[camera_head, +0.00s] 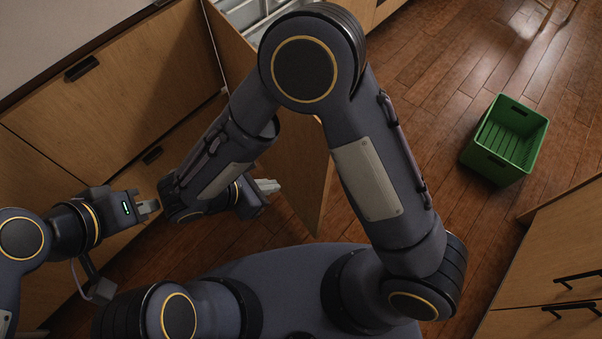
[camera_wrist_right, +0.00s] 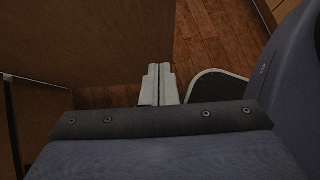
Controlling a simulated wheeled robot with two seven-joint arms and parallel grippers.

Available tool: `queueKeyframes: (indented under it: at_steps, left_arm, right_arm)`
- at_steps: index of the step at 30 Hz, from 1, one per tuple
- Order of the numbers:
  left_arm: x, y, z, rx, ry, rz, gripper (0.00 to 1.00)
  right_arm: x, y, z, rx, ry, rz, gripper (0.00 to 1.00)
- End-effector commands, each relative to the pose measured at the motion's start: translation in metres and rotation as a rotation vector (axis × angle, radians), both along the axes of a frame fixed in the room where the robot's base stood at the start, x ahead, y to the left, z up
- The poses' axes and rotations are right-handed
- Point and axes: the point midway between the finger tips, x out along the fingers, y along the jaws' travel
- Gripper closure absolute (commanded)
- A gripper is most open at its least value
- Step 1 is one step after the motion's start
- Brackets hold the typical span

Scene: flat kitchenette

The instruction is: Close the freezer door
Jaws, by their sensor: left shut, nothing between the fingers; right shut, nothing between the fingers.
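The freezer door (camera_head: 305,165) is a wooden panel standing open, swung out from the cabinet front toward me. The open freezer (camera_head: 243,12) shows white inner parts behind my right arm at the top. My right gripper (camera_head: 267,186) is shut and empty, at the left, outer face of the door near its free end. I cannot tell whether it touches. In the right wrist view the door (camera_wrist_right: 85,40) fills the upper left, and the shut fingers (camera_wrist_right: 159,84) lie by its edge. My left gripper (camera_head: 149,206) is shut and empty, left of the right forearm. My right arm hides much of the door.
Wooden drawers with dark handles (camera_head: 110,110) line the left. A green crate (camera_head: 505,140) lies on the wood floor at the right. Another cabinet (camera_head: 555,270) with black handles stands at the lower right. The floor between the door and the crate is clear.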

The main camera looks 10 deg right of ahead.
Motion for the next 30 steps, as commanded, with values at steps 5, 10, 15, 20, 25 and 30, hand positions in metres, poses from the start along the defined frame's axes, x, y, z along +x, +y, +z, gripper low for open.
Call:
queueKeyframes:
  at_steps: [5,10,15,20,25,30]
  left_arm:
    - [0.000,0.000,-0.002,0.000,0.000,0.000,1.00]
    - [0.000,0.000,-0.004,0.000,0.000,0.000,1.00]
    - [0.000,0.000,-0.006,0.000,0.000,0.000,1.00]
    - [0.000,0.000,-0.002,0.000,0.000,0.000,1.00]
    - [0.000,0.000,-0.001,0.000,0.000,0.000,1.00]
    - [0.000,0.000,-0.001,0.000,0.000,0.000,1.00]
  right_arm:
    - [0.007,-0.017,-0.017,-0.004,0.003,-0.004,1.00]
    - [0.017,-0.042,-0.044,-0.003,0.005,-0.007,1.00]
    - [0.027,-0.064,-0.069,-0.001,0.006,-0.007,1.00]
    - [0.037,-0.086,-0.067,0.002,0.003,-0.008,1.00]
    - [0.043,-0.098,-0.067,0.003,0.001,-0.006,1.00]
    - [0.044,-0.100,-0.068,0.003,0.001,-0.005,1.00]
